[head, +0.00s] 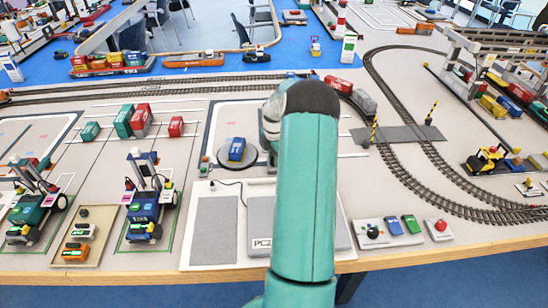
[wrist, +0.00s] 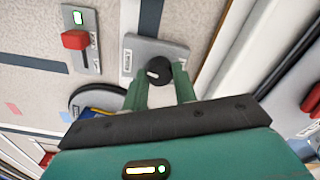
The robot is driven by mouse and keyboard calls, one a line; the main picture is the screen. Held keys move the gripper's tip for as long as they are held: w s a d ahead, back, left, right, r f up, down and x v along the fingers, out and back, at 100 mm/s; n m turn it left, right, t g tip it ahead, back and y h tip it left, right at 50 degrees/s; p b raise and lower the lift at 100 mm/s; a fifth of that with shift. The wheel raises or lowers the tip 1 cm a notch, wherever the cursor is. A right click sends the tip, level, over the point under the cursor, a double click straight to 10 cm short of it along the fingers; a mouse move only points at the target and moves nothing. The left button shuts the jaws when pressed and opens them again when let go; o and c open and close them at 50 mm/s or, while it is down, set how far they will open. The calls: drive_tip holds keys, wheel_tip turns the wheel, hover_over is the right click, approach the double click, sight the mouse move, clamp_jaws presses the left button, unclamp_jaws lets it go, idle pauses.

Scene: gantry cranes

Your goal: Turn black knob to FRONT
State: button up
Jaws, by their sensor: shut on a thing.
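In the wrist view, a round black knob (wrist: 161,66) with a white pointer mark sits on a grey plate (wrist: 140,46). The pointer mark lies on the knob's left side in that view. Small labels on the plate are too small to read. My gripper (wrist: 160,78) has its two green fingers on either side of the knob and is shut on it. In the head view my teal arm hides the gripper and this knob.
A red slider (wrist: 75,39) on a grey plate stands near the knob. A turntable (head: 208,160) bearing a blue container (head: 237,149) lies left of my arm. Another black knob (head: 373,232) sits on a panel to the right, with blue and green switches and a red button (head: 440,225).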

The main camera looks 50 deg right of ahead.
drive_tip(key=m, duration=1.3)
drive_tip(key=shift+m, duration=0.3)
drive_tip(key=m, duration=0.3)
drive_tip(key=shift+d+r, duration=0.1)
drive_tip(key=m, duration=0.8)
drive_tip(key=shift+m, duration=0.3)
drive_tip(key=m, duration=0.4)
drive_tip(key=shift+m, duration=2.2)
